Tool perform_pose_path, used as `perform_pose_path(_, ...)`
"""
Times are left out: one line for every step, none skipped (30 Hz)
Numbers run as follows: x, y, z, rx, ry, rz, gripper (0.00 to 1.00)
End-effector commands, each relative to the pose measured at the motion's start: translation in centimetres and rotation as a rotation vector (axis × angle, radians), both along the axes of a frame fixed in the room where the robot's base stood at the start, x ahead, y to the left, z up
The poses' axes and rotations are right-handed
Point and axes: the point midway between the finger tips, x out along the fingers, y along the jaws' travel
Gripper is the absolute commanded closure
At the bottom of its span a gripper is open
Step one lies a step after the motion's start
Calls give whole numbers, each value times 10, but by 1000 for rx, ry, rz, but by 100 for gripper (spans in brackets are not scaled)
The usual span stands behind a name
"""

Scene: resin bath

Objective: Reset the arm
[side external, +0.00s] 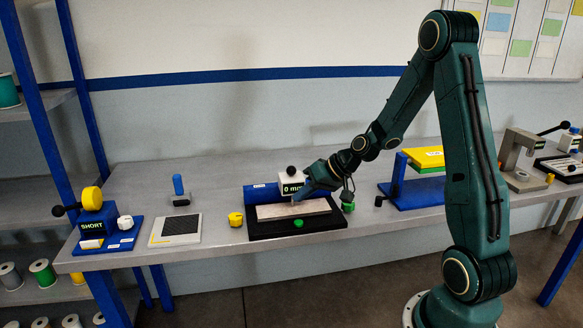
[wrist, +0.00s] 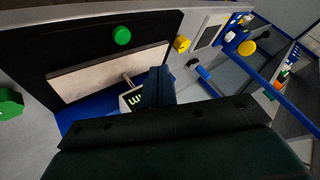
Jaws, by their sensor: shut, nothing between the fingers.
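My arm reaches from the right over the grey bench. My gripper (side external: 303,193) is shut and empty, low over the back part of the black-based station (side external: 262,230) with its pale plate (side external: 290,211). It partly covers the white display block (side external: 289,180) reading "0 mm". In the wrist view my gripper (wrist: 158,82) shows as dark shut fingers beside the display block (wrist: 131,100) and past the edge of the pale plate (wrist: 105,75). I cannot tell whether the fingers touch anything.
A green knob (side external: 298,223) is on the station's front; a yellow piece (side external: 235,219) is left of it. Further left are a dark mesh panel (side external: 180,228), a blue-handled tool (side external: 179,188) and a blue "SHORT" station (side external: 108,232). A blue stand (side external: 415,194) and a grey press (side external: 522,160) stand right.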

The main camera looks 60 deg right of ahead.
Motion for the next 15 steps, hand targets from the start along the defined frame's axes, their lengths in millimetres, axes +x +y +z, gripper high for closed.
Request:
perform_pose_path(0, 3, 3, -7, 3, 10, 100)
perform_pose_path(-1, 6, 5, -12, 5, 16, 100)
perform_pose_path(-2, 9, 8, -22, 10, 24, 100)
perform_pose_path(-3, 11, 10, -29, 14, 33, 100)
perform_pose_path(-4, 15, 13, -37, 18, 42, 100)
perform_pose_path(-5, 20, 17, -50, 25, 56, 100)
perform_pose_path(-7, 24, 21, -62, 30, 66, 100)
perform_pose_path(-9, 28, 24, -72, 37, 79, 100)
perform_pose_path(-11, 34, 30, -90, 45, 94, 100)
perform_pose_path(-13, 38, 34, -103, 51, 106, 100)
perform_pose_path(-16, 43, 38, -115, 58, 118, 100)
perform_pose_path(-19, 49, 43, -133, 67, 133, 100)
perform_pose_path(-22, 54, 47, -146, 74, 144, 100)
perform_pose_path(-25, 58, 51, -160, 81, 154, 100)
perform_pose_path(-30, 64, 57, -177, 89, 168, 100)
